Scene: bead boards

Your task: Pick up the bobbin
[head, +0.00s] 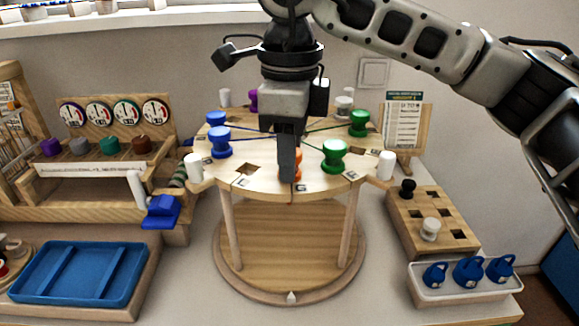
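A round wooden table on posts (325,184) stands in the middle and carries several bobbins. Two blue bobbins (219,142) stand at its left, and two green bobbins (335,155) at its right. A purple bobbin (253,100) shows at the back, partly hidden by my arm. An orange piece (298,164), perhaps a bobbin, shows just beside and behind the fingers, mostly hidden. My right gripper (288,172) points down at the table's front middle, over or in front of that orange piece. Its fingers overlap edge-on, so its opening and any hold are hidden. My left gripper is out of view.
White posts (386,165) stand around the round table, and threads cross its top. A wooden block with square holes (461,208) and a white tray of blue pieces (440,296) are at right. A blue tray (80,272) and a wooden rack (92,165) are at left.

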